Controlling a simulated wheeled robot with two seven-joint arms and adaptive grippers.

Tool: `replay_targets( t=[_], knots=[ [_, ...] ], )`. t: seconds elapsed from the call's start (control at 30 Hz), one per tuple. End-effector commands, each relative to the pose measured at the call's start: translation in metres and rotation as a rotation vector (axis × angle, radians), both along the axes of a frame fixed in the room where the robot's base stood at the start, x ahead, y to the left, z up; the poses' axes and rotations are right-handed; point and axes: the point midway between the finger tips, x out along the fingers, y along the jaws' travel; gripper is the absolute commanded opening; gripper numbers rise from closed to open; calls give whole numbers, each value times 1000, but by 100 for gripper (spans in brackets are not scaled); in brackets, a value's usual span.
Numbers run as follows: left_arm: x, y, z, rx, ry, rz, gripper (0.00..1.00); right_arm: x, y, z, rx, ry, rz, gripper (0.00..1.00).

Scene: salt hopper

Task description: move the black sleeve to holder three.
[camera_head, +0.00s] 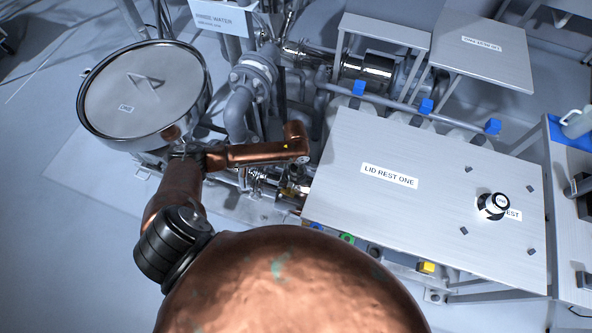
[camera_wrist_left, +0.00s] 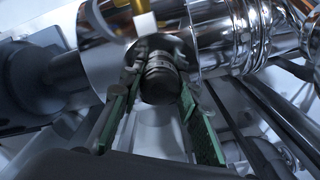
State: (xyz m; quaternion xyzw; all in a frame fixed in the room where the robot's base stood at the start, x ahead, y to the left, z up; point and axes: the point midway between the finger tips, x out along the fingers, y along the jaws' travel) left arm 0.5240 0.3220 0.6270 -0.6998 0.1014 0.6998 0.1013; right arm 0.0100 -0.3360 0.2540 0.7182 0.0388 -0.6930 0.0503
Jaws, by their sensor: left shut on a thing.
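My left gripper (camera_wrist_left: 158,72) shows in the left wrist view with its green-padded fingers on either side of a dark, ringed cylinder, which looks like the black sleeve (camera_wrist_left: 161,88). It is shut on this cylinder, in front of shiny steel piping. In the head view my copper left arm comes in from the left and reaches over the pipework left of the lid rest; its fingers and the sleeve cannot be made out clearly there. I cannot pick out holder three by any readable label. My right gripper is not in view.
A steel table marked LID REST ONE (camera_head: 337,205) stands at the right, with a black-and-white knob (camera_head: 493,206) on it. A round lidded vessel (camera_head: 145,88) stands at the upper left. Polished piping (camera_wrist_left: 225,35) lies close behind the fingers. A yellow block (camera_head: 425,267) sits at the table's front.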

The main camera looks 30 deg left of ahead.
Motion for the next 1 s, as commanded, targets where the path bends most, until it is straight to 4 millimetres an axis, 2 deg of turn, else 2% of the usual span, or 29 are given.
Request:
replay_targets(
  t=[0.03,0.33,1.0],
  knots=[
    [0,0,0,0,0,0,21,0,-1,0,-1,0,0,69],
    [0,0,0,0,1,0,0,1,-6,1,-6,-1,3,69],
    [0,0,3,0,-1,0,0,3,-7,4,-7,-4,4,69]
  ],
)
